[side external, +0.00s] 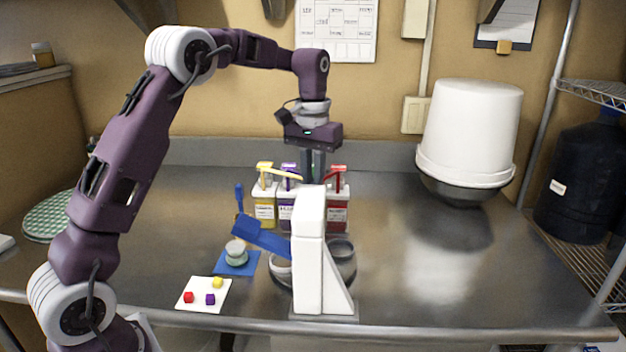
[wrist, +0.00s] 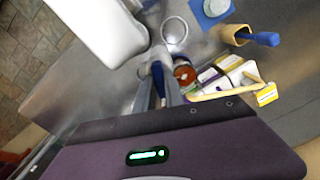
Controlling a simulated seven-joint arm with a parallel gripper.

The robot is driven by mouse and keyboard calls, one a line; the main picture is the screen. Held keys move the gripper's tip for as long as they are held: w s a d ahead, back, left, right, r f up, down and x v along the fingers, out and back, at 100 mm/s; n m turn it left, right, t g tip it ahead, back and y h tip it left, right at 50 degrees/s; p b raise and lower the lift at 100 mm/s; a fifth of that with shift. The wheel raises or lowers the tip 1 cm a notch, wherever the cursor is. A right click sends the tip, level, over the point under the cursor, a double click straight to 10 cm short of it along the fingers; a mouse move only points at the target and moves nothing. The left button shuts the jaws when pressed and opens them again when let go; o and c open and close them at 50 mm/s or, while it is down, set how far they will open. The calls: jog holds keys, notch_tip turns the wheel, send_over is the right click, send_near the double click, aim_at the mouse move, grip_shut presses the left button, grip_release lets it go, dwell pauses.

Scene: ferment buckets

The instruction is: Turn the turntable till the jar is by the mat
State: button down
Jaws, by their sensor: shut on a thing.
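My gripper (side external: 314,165) points down behind the white upright stand (side external: 310,225); its lower end is hidden in the side view. In the wrist view my gripper (wrist: 159,92) is shut on a narrow blue piece (wrist: 158,75), which I cannot name for certain. A round jar (wrist: 184,72) with reddish contents stands just right of the fingers; the stand seems to hide it in the side view. A blue mat (side external: 250,268) lies left of the stand with a small pale stack (side external: 236,252) on it; the mat also shows in the wrist view (wrist: 202,18).
A rack of bottles with yellow, purple and red labels (side external: 338,215) stands behind the stand. A tan cup (wrist: 232,36) holds a blue handle. A white card (side external: 195,302) bears small cubes. A white bucket (side external: 470,125) stands at back right.

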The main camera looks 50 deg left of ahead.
jog(key=shift+n, duration=6.9)
jog(key=c, duration=1.4)
grip_release()
jog(key=shift+c, duration=0.2)
notch_tip(320, 180, up, 7)
jog(key=shift+r, duration=0.1)
